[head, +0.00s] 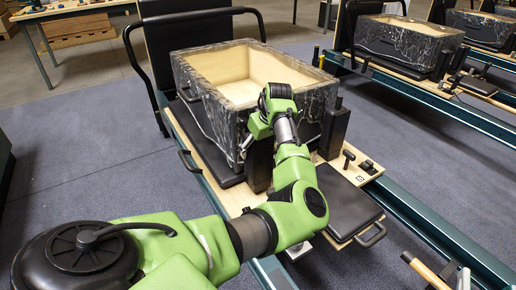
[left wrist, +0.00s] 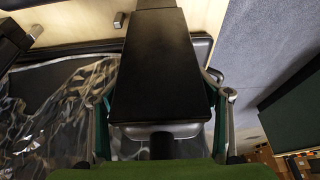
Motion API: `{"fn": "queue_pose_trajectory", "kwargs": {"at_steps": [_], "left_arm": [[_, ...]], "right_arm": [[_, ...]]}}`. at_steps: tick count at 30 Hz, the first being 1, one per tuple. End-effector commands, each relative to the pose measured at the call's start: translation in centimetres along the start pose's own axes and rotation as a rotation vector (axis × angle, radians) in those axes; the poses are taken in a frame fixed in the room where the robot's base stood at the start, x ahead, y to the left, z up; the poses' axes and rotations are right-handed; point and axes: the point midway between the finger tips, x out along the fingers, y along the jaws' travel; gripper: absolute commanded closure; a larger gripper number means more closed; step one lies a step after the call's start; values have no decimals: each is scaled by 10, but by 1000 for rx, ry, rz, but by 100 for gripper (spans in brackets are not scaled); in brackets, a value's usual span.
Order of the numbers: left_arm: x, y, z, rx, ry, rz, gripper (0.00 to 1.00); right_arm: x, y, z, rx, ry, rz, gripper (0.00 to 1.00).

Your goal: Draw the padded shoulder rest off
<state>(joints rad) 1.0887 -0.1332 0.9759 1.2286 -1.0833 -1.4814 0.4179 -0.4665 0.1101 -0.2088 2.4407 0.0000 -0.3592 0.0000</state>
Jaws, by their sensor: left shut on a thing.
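The padded shoulder rest (head: 259,167) is a black upright block at the near left end of the reformer carriage. My left gripper (head: 257,131) is shut on it; the arm partly hides the fingers and the rest's upper part. In the left wrist view the black rest (left wrist: 152,65) fills the space between the two fingers of the left gripper (left wrist: 162,92). I cannot tell whether its foot is still seated in the carriage. A second black shoulder rest (head: 336,130) stands upright to the right. My right gripper is not in view.
A plastic-wrapped crate (head: 205,108) with a bare wooden inside sits on the carriage, close behind the rest. A black headrest pad (head: 344,205) lies in front. A black T-shaped knob (head: 348,157) stands nearby. More reformers stand right; grey floor (head: 90,160) is free at left.

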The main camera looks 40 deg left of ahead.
Motion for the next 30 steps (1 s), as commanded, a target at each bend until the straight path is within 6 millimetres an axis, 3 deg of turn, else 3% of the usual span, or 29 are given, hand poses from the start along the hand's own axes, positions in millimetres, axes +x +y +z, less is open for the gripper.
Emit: {"fn": "queue_pose_trajectory", "kwargs": {"at_steps": [30], "left_arm": [[-9,0,-5,-1,3,1,69]], "right_arm": [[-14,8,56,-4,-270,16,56]]}}
